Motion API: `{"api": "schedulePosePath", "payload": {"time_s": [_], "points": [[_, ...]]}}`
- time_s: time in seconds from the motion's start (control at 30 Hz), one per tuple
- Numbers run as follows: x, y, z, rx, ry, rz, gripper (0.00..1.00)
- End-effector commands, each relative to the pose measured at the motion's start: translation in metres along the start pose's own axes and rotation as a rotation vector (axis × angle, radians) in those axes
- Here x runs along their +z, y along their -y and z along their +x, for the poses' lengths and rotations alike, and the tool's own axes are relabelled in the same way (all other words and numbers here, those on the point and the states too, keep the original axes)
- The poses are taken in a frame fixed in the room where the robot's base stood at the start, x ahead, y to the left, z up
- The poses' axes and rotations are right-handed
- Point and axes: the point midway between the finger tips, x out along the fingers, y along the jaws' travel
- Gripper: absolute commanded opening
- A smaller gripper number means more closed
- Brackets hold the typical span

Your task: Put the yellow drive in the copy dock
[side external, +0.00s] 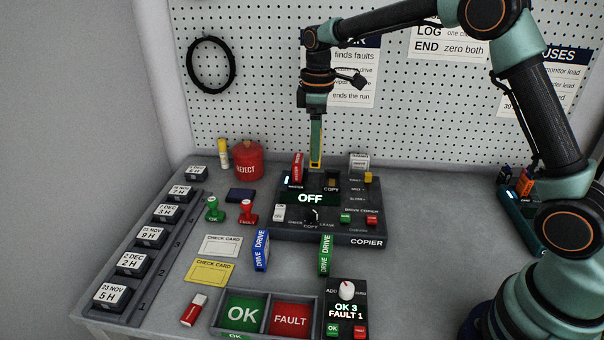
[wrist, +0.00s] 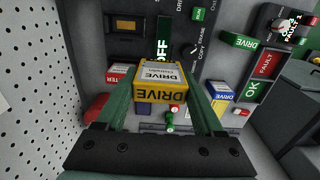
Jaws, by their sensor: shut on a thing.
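My gripper (side external: 316,142) is shut on the yellow drive (side external: 316,164), which hangs upright below the fingers over the back of the copier (side external: 290,222). In the wrist view the yellow drive (wrist: 161,96) sits between the two fingers (wrist: 168,100), its DRIVE label facing the camera. The copy dock (side external: 332,182) is a brownish slot marked COPY on the copier, just right of and below the drive's lower end. The drive appears above the copier, not in the dock; the exact gap is hard to judge. The copier display reads OFF.
A red drive (side external: 297,167) stands in the master dock, close left of the held drive. A small labelled box (side external: 359,161) is behind right. A blue drive (side external: 261,250) and a green drive (side external: 326,254) stand in front. A red REJECT bin (side external: 248,162) is left.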

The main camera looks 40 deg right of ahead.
Motion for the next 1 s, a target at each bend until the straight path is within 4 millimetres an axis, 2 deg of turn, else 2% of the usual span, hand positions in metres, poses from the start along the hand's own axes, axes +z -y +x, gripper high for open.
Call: {"api": "schedulePosePath", "payload": {"time_s": [0.03,0.1,0.3,0.57,1.0], "points": [[0.009,-0.019,0.008,-0.001,0.001,0.009,0.10],[0.018,-0.038,0.015,-0.001,0.000,0.010,0.10],[0.037,-0.069,0.028,0.001,-0.001,0.010,0.10],[0.041,-0.074,0.039,-0.001,0.001,0.008,0.10],[0.040,-0.073,0.075,0.000,0.000,0.009,0.10]]}}
